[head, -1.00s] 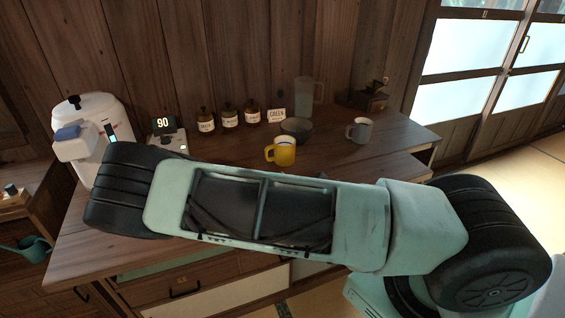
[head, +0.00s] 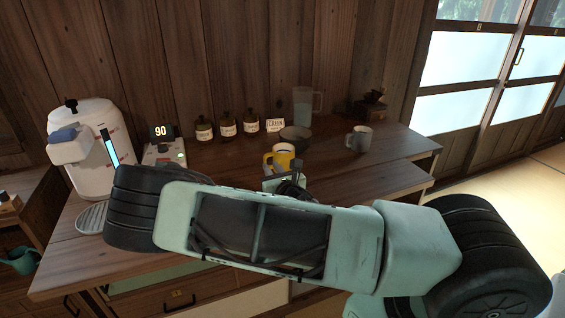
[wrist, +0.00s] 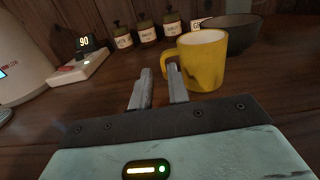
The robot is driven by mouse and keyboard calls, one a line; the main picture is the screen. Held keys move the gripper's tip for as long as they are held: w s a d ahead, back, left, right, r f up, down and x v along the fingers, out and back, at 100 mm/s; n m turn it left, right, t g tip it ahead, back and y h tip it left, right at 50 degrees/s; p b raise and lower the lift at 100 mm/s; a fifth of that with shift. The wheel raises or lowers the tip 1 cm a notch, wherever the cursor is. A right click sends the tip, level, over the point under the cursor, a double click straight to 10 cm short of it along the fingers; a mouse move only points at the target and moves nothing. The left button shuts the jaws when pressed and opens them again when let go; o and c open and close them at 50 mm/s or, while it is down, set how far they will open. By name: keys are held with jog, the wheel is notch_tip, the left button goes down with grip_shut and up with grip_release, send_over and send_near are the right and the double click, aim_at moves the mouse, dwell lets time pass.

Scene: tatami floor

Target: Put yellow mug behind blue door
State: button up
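The yellow mug (head: 280,161) stands upright on the wooden counter in front of a dark bowl. In the wrist view the mug (wrist: 205,62) is just ahead and to the right, its handle on the left side. My gripper (wrist: 160,88) is open, with a clear gap between its two grey fingers. The right fingertip overlaps the mug's handle in the picture; I cannot tell whether they touch. In the head view my gripper (head: 284,178) shows just in front of the mug, partly hidden by my arm. I see no door that is clearly blue.
A grey mug (head: 359,139), a bowl (head: 296,139) and a clear pitcher (head: 306,106) stand near the mug. Brown jars (head: 228,125), a scale reading 90 (head: 163,150) and a white dispenser (head: 92,150) stand left. Drawers (head: 180,296) are below the counter (head: 375,178).

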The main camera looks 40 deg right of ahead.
aim_at(265, 156)
jog(key=shift+f+p+x, duration=0.1)
jog(key=shift+p+x, duration=0.25)
jog(key=shift+x, duration=1.55)
jog(key=shift+f+p+x, duration=0.15)
jog(key=shift+p+x, duration=0.15)
jog(key=shift+x, duration=1.6)
jog(key=shift+d, duration=0.1)
grip_shut()
